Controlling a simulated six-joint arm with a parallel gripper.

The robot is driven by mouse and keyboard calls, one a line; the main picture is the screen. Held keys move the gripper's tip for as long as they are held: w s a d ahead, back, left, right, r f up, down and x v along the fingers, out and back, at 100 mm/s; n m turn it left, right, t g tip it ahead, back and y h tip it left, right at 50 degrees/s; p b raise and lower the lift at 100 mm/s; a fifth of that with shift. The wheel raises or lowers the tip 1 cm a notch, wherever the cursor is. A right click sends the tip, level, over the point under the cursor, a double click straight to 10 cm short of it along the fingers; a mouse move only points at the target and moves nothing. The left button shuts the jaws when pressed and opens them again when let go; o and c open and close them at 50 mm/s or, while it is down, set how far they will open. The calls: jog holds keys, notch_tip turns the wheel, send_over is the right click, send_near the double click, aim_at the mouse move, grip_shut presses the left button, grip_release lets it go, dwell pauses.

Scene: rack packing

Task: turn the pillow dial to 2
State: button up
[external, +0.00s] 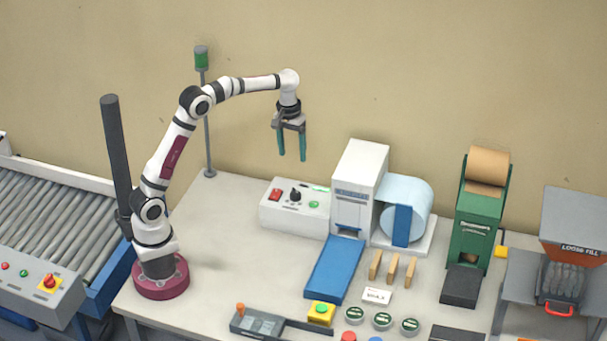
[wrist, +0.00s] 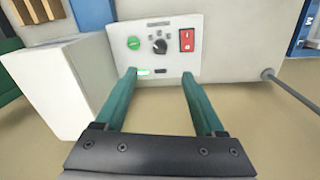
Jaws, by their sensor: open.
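The pillow dial is a black knob (external: 295,195) on top of a white control box (external: 308,217), left of the white pillow machine (external: 357,185). In the wrist view the black knob (wrist: 160,46) sits between a green button (wrist: 134,43) and a red switch (wrist: 187,40). Small marks surround the knob, too small to read. My gripper (external: 292,157) is open and empty, fingers pointing down, above the box and apart from it. In the wrist view its two green fingers (wrist: 159,73) are spread, with the knob showing beyond the gap between them.
The pillow machine has a blue roll (external: 407,205) and a blue chute (external: 335,270), right of the box. A dark pole with a green lamp (external: 202,58) stands left of the box. The table left of the chute is mostly clear (external: 240,255).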

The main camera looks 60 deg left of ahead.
aim_at(295, 190)
jog(key=f, duration=1.4)
jog(key=shift+w+d, duration=0.15)
jog(key=shift+d, duration=0.25)
grip_shut()
